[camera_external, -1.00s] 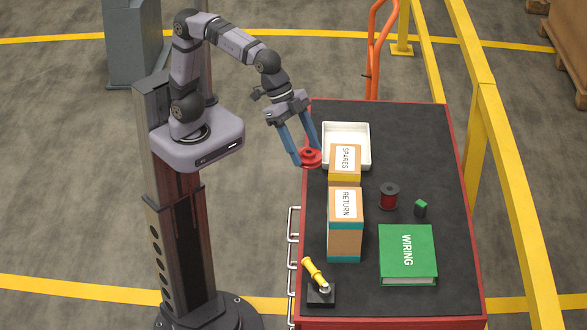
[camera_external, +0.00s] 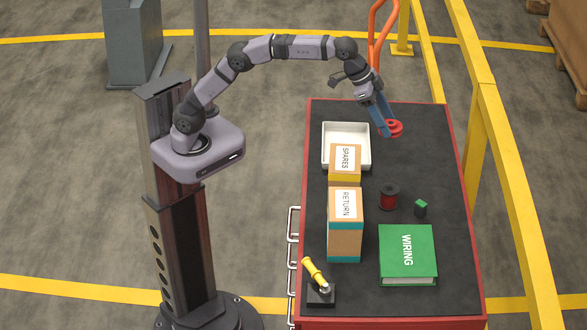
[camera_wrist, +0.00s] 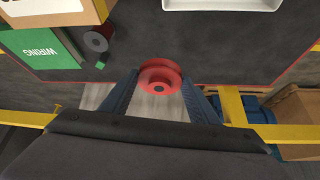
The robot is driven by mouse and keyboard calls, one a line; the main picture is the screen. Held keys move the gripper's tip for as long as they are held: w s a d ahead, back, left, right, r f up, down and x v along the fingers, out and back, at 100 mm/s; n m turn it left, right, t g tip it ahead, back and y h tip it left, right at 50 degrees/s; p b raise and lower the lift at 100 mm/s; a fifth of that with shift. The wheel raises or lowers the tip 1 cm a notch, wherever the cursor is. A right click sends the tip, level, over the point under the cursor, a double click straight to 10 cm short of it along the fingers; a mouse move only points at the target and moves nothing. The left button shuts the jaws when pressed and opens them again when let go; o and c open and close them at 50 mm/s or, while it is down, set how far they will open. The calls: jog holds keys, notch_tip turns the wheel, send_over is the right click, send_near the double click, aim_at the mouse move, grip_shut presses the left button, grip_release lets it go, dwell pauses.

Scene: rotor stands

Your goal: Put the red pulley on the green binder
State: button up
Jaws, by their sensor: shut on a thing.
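The red pulley (camera_external: 394,129) is held between the fingertips of my gripper (camera_external: 386,128), raised above the far right part of the black cart top. The wrist view also shows the red pulley (camera_wrist: 160,80) between the two blue fingers of my gripper (camera_wrist: 160,95). The green binder (camera_external: 407,252), marked WIRING, lies flat on the near right part of the cart, with nothing on it. Part of the green binder (camera_wrist: 38,50) shows at the left of the wrist view.
The SPARES box (camera_external: 345,162) and RETURN box (camera_external: 345,225) stand left of the binder. A red and black spool (camera_external: 389,197) and small green block (camera_external: 420,208) sit behind it. A white tray (camera_external: 367,147) and yellow-handled tool (camera_external: 315,274) are on the left side. Yellow rails (camera_external: 500,150) flank the right.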

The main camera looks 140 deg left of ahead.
notch_tip(320, 180, down, 3)
jog(key=shift+d+f, duration=0.1)
jog(key=p, duration=0.2)
send_near(388, 173)
jog(key=shift+x, duration=2.65)
jog(key=shift+w+f, duration=0.1)
jog(key=shift+f, duration=0.05)
jog(key=o, duration=1.4)
jog(key=shift+r, duration=0.2)
jog(key=shift+o, duration=0.5)
jog(key=b+v, duration=0.3)
jog(key=v, duration=0.9)
